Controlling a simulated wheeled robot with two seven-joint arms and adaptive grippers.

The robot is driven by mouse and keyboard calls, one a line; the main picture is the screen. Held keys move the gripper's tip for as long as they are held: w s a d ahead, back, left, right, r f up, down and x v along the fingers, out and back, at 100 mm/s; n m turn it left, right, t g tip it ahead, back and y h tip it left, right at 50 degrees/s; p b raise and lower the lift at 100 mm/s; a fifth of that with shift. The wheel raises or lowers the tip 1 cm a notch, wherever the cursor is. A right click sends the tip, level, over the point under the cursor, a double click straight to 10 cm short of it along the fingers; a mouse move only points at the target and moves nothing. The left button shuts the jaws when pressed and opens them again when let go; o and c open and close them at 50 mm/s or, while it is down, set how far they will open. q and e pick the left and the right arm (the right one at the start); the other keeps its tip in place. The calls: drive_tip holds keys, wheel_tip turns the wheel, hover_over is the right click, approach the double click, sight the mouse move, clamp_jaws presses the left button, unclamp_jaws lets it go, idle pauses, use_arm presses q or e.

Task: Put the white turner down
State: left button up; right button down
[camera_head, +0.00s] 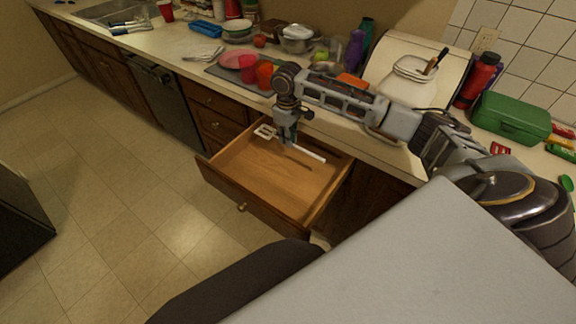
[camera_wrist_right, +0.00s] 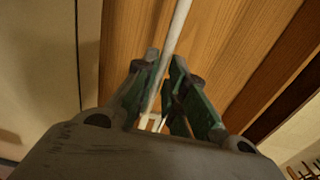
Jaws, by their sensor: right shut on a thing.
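The white turner (camera_head: 309,153) has a slotted head at its left end and a long straight handle reaching right. My right gripper (camera_head: 287,140) points down and is shut on the turner. It holds it over the open wooden drawer (camera_head: 262,180), whose inside looks otherwise empty. A shadow on the drawer floor suggests the turner is a little above it. In the right wrist view the white handle (camera_wrist_right: 178,30) runs up from between the fingertips (camera_wrist_right: 165,62), with wood behind it. My left gripper is not in view.
The drawer is pulled out below the counter. On the counter, a pink plate (camera_head: 237,59), red cups (camera_head: 265,74), a white canister (camera_head: 408,82) and a green box (camera_head: 510,117) stand near my right arm. Open tiled floor lies left of the drawer.

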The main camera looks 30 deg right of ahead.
hover_over(288, 162)
wheel_tip(288, 162, down, 4)
drive_tip(key=shift+a+f, duration=0.1)
drive_tip(key=shift+f, duration=0.4)
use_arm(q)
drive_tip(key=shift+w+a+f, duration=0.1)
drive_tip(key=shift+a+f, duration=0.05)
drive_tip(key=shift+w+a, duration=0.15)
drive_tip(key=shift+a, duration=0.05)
use_arm(e)
drive_tip(key=shift+f, duration=0.1)
use_arm(q)
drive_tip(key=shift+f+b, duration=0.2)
drive_tip(key=shift+b, duration=0.2)
use_arm(e)
drive_tip(key=shift+f, duration=2.4)
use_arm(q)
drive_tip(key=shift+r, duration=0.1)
use_arm(e)
drive_tip(key=shift+f, duration=0.1)
drive_tip(key=c, duration=1.5)
unclamp_jaws()
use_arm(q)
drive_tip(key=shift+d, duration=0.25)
